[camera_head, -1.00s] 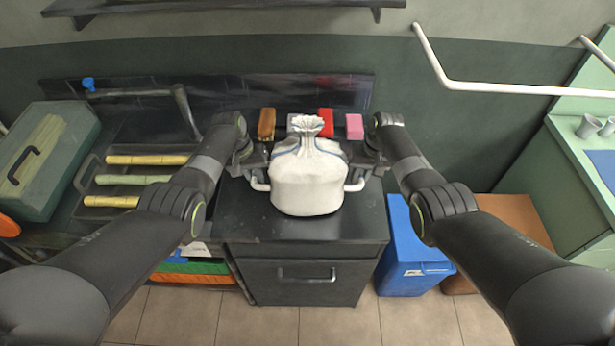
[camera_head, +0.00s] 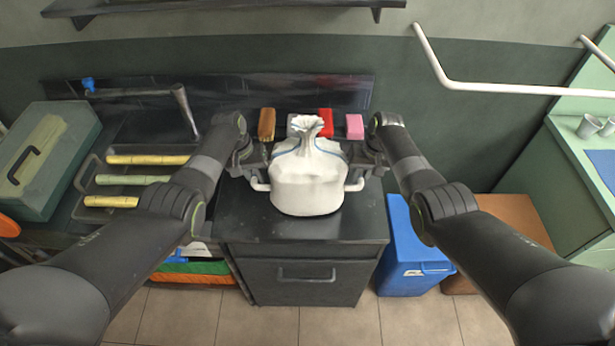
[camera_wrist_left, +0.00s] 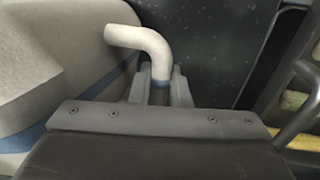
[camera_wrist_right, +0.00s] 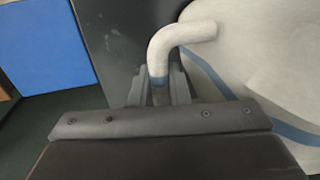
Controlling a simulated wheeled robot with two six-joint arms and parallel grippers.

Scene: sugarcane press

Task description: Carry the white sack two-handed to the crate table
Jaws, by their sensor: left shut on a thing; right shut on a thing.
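The white sack (camera_head: 308,182) stands upright at the black counter, its neck gathered at the top and a blue stripe around it. It has a white bent handle on each side. My left gripper (camera_head: 258,180) is shut on the left handle (camera_wrist_left: 143,42), which shows close up in the left wrist view. My right gripper (camera_head: 358,180) is shut on the right handle (camera_wrist_right: 178,42), seen in the right wrist view. I cannot tell whether the sack's bottom touches the counter. I cannot make out the crate table.
The black counter (camera_head: 300,228) has a drawer front below. A brown brush (camera_head: 266,124), a red block (camera_head: 326,122) and a pink block (camera_head: 354,126) lie behind the sack. Left are cane pieces (camera_head: 148,160) and a green toolbox (camera_head: 45,160). A blue bin (camera_head: 405,260) stands right.

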